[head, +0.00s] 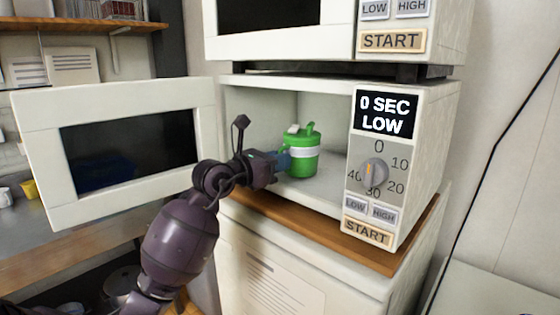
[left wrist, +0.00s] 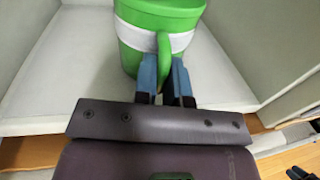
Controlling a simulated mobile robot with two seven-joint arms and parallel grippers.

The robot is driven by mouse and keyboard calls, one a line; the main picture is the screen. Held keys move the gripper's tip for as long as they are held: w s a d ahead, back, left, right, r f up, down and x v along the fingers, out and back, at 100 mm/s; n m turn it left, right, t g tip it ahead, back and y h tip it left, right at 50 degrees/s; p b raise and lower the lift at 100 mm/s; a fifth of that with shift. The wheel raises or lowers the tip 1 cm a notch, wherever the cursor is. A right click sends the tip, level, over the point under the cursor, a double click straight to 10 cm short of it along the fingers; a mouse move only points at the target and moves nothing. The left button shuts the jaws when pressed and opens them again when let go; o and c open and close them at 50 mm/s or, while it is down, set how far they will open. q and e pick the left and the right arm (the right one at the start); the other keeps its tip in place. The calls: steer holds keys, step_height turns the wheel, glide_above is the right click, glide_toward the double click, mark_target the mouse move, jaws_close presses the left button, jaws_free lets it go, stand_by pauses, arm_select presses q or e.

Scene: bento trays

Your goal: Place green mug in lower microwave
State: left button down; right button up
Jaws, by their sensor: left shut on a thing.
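The green mug (head: 302,158) with a white band is inside the lower microwave (head: 448,135), over the pale cavity floor. In the left wrist view the mug (left wrist: 150,20) is upright, with its handle toward me. My left gripper (head: 280,162) reaches in through the open front. Its blue fingers (left wrist: 165,75) are shut on the mug's handle. I cannot tell whether the mug's base touches the floor. The microwave door (head: 205,130) stands wide open to the left. My right gripper is not in view.
An upper microwave (head: 340,45) stands directly above. The lower microwave's control panel, reading 0 SEC LOW, borders the opening on the right. The wooden counter edge (head: 290,215) runs below. There is free floor inside the cavity around the mug.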

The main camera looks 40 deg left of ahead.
arm_select(q)
steer(key=shift+w, duration=0.15)
steer(key=shift+f, duration=0.2)
steer(key=c, duration=1.2)
jaws_free()
steer(key=shift+f, duration=0.1)
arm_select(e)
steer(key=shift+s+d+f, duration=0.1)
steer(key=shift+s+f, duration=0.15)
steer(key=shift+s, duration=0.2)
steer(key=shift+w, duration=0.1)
